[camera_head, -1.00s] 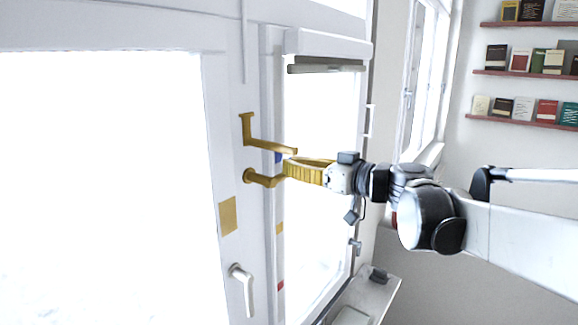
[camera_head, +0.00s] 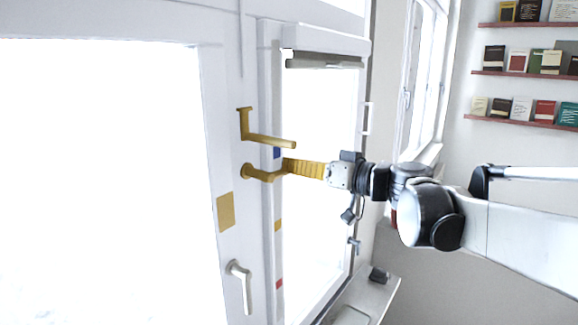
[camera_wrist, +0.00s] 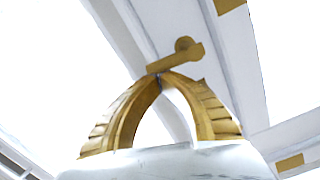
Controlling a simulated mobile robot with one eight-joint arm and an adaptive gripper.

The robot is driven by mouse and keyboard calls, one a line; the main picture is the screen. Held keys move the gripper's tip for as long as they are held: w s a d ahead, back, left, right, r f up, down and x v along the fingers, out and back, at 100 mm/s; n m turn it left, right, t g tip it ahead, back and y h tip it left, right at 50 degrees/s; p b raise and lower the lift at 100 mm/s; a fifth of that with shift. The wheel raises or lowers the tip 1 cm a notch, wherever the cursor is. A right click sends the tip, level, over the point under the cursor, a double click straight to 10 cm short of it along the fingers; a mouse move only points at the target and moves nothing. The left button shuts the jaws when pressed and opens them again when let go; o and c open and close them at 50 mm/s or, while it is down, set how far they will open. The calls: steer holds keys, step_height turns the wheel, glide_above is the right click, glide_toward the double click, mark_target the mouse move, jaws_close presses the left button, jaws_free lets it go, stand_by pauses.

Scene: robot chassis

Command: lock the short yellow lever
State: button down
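The short yellow lever (camera_head: 257,174) sits on the white window frame, below a longer yellow lever (camera_head: 268,139). Its bar points right, towards my gripper (camera_head: 288,166). In the wrist view the short lever (camera_wrist: 176,56) lies just beyond my fingertips (camera_wrist: 162,76). My yellow ribbed fingers bow outward and meet at the tips, with no clear gap between them. The tips are at the free end of the lever and seem to touch it. I cannot see the lever held between them.
A white window handle (camera_head: 240,285) is lower on the frame. A yellow patch (camera_head: 226,211) and small blue, yellow and red patches mark the frame. A sill (camera_head: 358,303) is below right. Bookshelves (camera_head: 520,73) hang on the far right wall.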

steer(key=shift+f+m+b, duration=0.5)
steer(key=shift+m, duration=0.3)
steer(key=shift+f+m+b, duration=0.45)
steer(key=shift+m+b, duration=0.05)
steer(key=shift+m, duration=0.4)
steer(key=shift+s+a+f+m+b, duration=0.1)
steer(key=shift+f+m+b, duration=0.4)
steer(key=shift+m, duration=0.35)
steer(key=shift+f+m+b, duration=0.4)
steer(key=shift+m+b, duration=0.1)
steer(key=shift+m, duration=0.35)
steer(key=shift+s+a+f+m+y+b, duration=0.2)
steer(key=shift+f+m+b, duration=0.15)
steer(key=shift+m, duration=0.35)
steer(key=shift+s+a+f+m+y+b, duration=0.1)
steer(key=shift+f+m+y+b, duration=0.15)
steer(key=shift+m, duration=0.45)
steer(key=shift+s+a+f+m+b, duration=0.15)
steer(key=shift+s+f+m+b, duration=0.15)
steer(key=shift+m, duration=0.55)
steer(key=shift+s+a+f+m+b, duration=0.15)
steer(key=shift+f+m+b, duration=0.25)
steer(key=shift+m, duration=0.45)
steer(key=shift+s+a+f, duration=0.2)
steer(key=shift+s+a, duration=0.05)
steer(key=shift+w, duration=0.1)
stand_by(0.3)
